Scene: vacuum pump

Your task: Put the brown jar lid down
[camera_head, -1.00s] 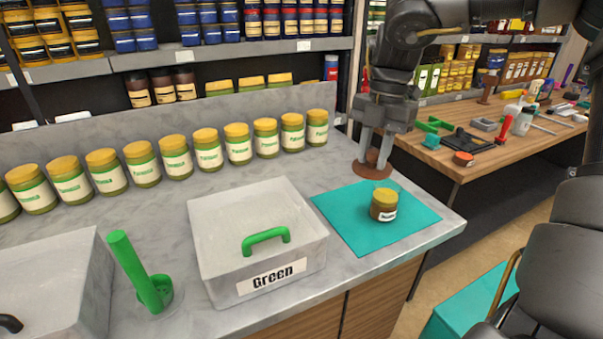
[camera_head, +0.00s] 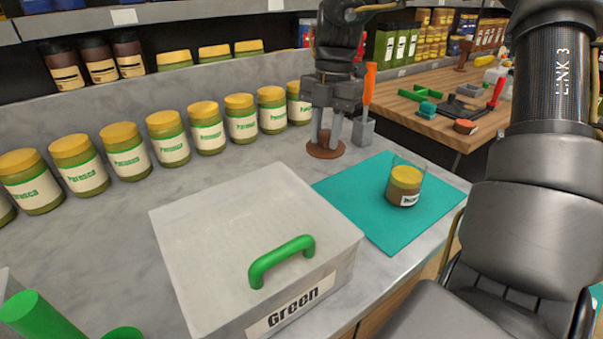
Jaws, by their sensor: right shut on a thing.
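The brown jar lid (camera_head: 326,150) is a flat round disc at the back of the grey counter, left of the teal mat (camera_head: 345,192). My right gripper (camera_head: 328,142) points down with its fingers shut on the lid's top. The lid is level and at or very near the counter surface; I cannot tell whether it touches. A clear-walled jar (camera_head: 404,188) with yellow and brown contents and a white label stands upright on the mat, with no lid on it. My left gripper is out of view.
A white box labelled Green (camera_head: 215,225) with a green handle stands in front. A row of yellow-lidded jars (camera_head: 172,142) lines the counter's back. A grey holder with an orange-handled tool (camera_head: 364,130) stands close right of the gripper. Bare counter lies left of the lid.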

